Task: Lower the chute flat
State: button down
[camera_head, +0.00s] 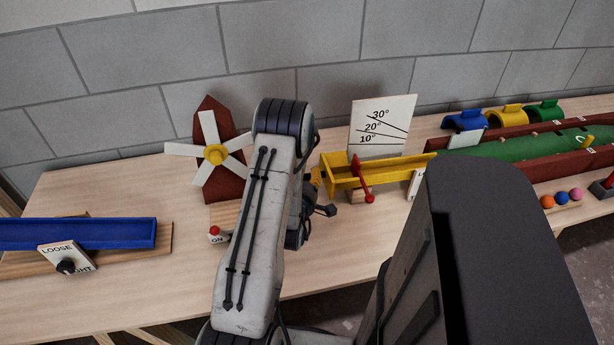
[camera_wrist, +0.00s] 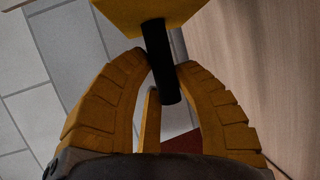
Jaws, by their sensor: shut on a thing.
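The yellow chute (camera_head: 385,178) is an open trough at the middle of the bench, in front of a white angle board (camera_head: 383,118) marked 10°, 20° and 30°. It looks close to level; I cannot tell its exact tilt. A red lever (camera_head: 361,177) stands at its front side. My gripper (camera_head: 315,181) is at the chute's left end, partly hidden by my arm. In the wrist view its orange fingers are closed around a black handle (camera_wrist: 160,48). This handle sticks out from the yellow chute end (camera_wrist: 145,14).
A pinwheel (camera_head: 214,154) stands left of my arm. A blue trough (camera_head: 85,234) with a LOOSE/TIGHT knob plate (camera_head: 67,259) lies far left. At right are a green, red-walled lane (camera_head: 530,148), coloured arches (camera_head: 505,115) and small balls (camera_head: 562,197).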

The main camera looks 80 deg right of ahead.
jog(key=shift+f+b, duration=0.6)
jog(key=shift+r, duration=0.1)
jog(key=c, duration=0.9)
grip_release()
jog(key=shift+r, duration=0.15)
